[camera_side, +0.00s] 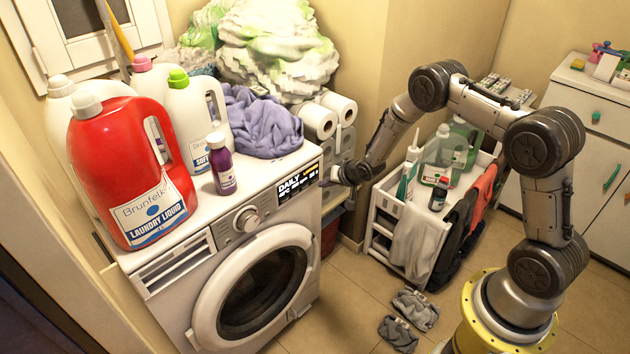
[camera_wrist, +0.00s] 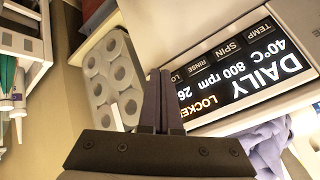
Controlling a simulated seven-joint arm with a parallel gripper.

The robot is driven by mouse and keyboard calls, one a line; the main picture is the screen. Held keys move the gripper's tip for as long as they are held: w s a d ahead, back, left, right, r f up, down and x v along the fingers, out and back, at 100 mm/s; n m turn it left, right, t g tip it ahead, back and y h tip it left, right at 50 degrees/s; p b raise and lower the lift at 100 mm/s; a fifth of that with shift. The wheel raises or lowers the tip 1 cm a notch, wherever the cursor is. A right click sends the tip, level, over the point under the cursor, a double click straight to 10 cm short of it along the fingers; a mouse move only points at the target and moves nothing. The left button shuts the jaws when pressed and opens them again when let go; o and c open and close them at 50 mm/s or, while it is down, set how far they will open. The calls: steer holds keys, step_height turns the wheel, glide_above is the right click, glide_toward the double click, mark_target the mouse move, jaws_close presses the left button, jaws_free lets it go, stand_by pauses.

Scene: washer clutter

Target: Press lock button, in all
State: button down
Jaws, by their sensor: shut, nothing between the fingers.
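The white washer (camera_side: 180,262) stands at centre left in the side view, with its black display (camera_side: 291,190) at the right end of the front panel. The wrist view shows the display (camera_wrist: 240,80) upside down, reading DAILY, 40°C, 800 rpm and an orange "LOCKE", its end hidden. A row of buttons marked TEMP, SPIN and RINSE runs along it. The lock button (camera_wrist: 177,77), marked "LO", is partly hidden by my fingers. My gripper (camera_side: 328,183) is shut and empty at the display's right end; it also shows in the wrist view (camera_wrist: 159,73). I cannot tell whether it touches the button.
Detergent bottles (camera_side: 135,165), a purple bottle (camera_side: 220,165) and purple cloth (camera_side: 262,122) sit on the washer. Paper rolls (camera_side: 320,120) are stacked just behind my gripper. A white cart (camera_side: 385,220) with bottles stands to the right.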

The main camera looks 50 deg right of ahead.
steer(key=shift+w, duration=0.15)
steer(key=shift+w, duration=0.3)
steer(key=shift+w, duration=0.3)
stand_by(0.7)
steer(key=shift+s, duration=0.75)
steer(key=s, duration=0.5)
stand_by(0.6)
stand_by(0.4)
